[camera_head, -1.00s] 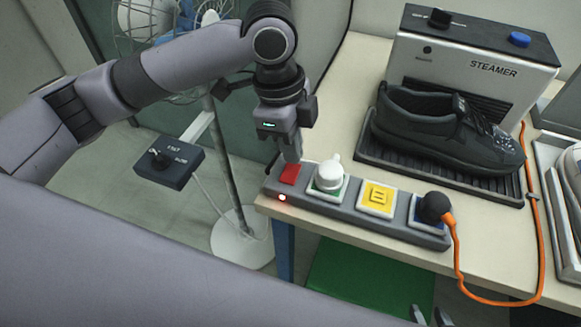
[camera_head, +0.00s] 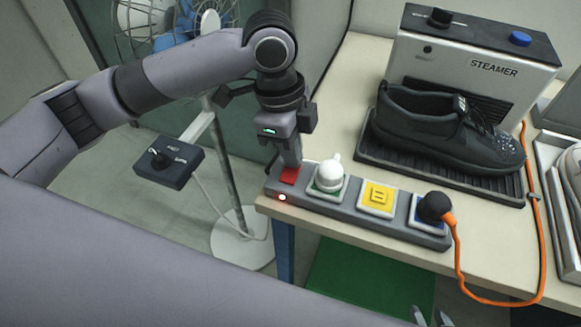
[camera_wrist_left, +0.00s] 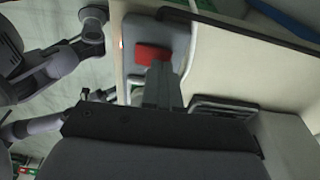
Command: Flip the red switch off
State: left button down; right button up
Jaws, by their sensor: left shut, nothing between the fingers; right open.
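The red switch (camera_head: 289,176) is at the left end of a grey power strip (camera_head: 327,204) on the table's front edge. A small light beside the switch glows red. My left gripper (camera_head: 289,165) is shut and empty, pointing down with its tips at the far edge of the switch. Whether they touch it I cannot tell. In the left wrist view the red switch (camera_wrist_left: 153,54) shows just beyond the shut fingertips (camera_wrist_left: 160,66). My right gripper (camera_head: 432,318) barely shows at the bottom edge, its two fingertips apart.
The strip also holds a white plug (camera_head: 329,174), a yellow socket (camera_head: 378,197) and a black plug (camera_head: 434,207) with an orange cable. A steamer (camera_head: 475,65) with a black shoe (camera_head: 440,125) stands behind. A fan and its control box (camera_head: 168,164) are at left.

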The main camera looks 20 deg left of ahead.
pick_arm(q)
jog(key=shift+f, duration=0.55)
jog(key=shift+r, duration=0.1)
notch_tip(320, 180, up, 5)
jog(key=p, duration=0.6)
jog(key=shift+p, duration=0.3)
jog(key=shift+r+p, duration=0.7)
jog(key=shift+r, duration=0.3)
jog(key=shift+f, duration=0.1)
